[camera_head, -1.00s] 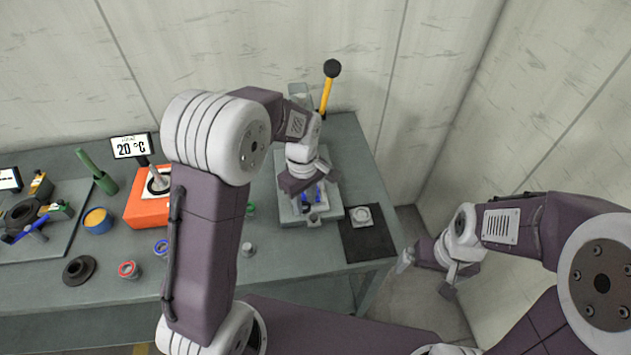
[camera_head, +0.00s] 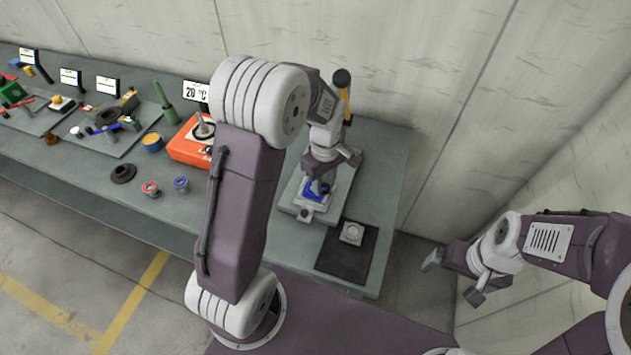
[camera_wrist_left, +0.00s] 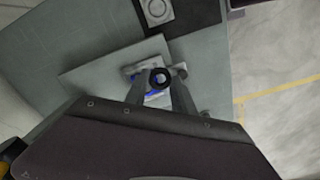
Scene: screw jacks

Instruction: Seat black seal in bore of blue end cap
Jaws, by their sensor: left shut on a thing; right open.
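The blue end cap (camera_head: 312,190) sits in a grey fixture on the press base at the right part of the bench. My left gripper (camera_head: 321,180) points down just over it. In the left wrist view the fingers (camera_wrist_left: 157,84) are shut on a small dark ring, which looks like the black seal (camera_wrist_left: 158,78). Blue of the end cap shows beneath and around it. I cannot tell whether the seal touches the cap or is in its bore. My right gripper (camera_head: 453,278) is open and empty, off the bench's right end.
A yellow lever with a black knob (camera_head: 342,80) rises behind my left gripper. A black mat (camera_head: 347,265) with a light square part lies to the right of the press base. An orange heater (camera_head: 190,150), a red-ringed cup (camera_head: 150,188) and a blue-ringed cup (camera_head: 181,184) stand left.

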